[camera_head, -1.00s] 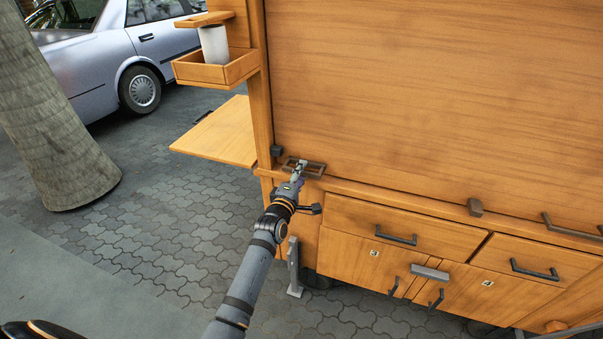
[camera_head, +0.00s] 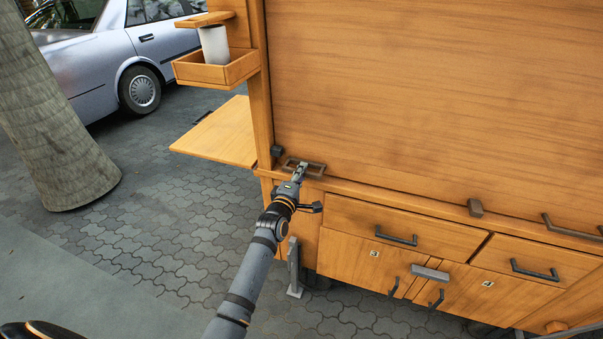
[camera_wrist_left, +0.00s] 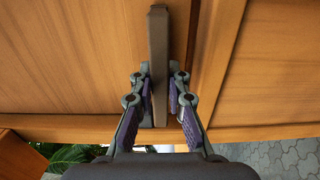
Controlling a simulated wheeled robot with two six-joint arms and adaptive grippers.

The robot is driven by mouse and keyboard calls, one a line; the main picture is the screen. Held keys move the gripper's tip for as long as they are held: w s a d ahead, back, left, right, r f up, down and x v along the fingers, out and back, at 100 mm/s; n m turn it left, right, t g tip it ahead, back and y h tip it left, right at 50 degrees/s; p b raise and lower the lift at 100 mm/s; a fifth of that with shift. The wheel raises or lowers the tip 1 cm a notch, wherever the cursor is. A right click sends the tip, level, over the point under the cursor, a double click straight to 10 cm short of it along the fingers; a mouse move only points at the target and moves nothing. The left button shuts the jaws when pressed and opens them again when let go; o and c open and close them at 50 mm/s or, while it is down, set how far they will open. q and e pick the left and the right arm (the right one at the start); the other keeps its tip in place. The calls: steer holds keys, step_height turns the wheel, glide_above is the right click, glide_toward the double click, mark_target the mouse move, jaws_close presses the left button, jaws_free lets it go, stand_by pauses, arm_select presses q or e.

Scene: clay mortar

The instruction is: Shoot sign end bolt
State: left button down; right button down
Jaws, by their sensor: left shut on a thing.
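A grey rectangular metal piece, seemingly the end bolt (camera_head: 316,168), lies on the wooden ledge at the lower left corner of the large wooden panel (camera_head: 430,90). My left gripper (camera_head: 299,170) reaches it from below and is shut on it. In the left wrist view the bolt shows as a long grey-brown bar (camera_wrist_left: 158,50) running between the two purple-padded fingers (camera_wrist_left: 160,105). The fingers hide part of it. My right gripper is not in view.
A small dark block (camera_head: 276,151) sits on the post left of the bolt. Drawers with dark handles (camera_head: 396,238) are below the ledge. A wooden side shelf (camera_head: 222,135) and a box with a white cylinder (camera_head: 214,45) stick out left. Paving and a tree trunk (camera_head: 60,120) lie further left.

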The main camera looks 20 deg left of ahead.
mark_target(285, 171)
arm_select(q)
steer(key=a, duration=0.5)
steer(key=shift+w, duration=0.1)
steer(key=c, duration=1.8)
jaws_free()
steer(key=o, duration=0.5)
steer(key=shift+a, duration=0.2)
steer(key=shift+d, duration=0.1)
steer(key=s, duration=1.2)
steer(key=shift+a, duration=0.2)
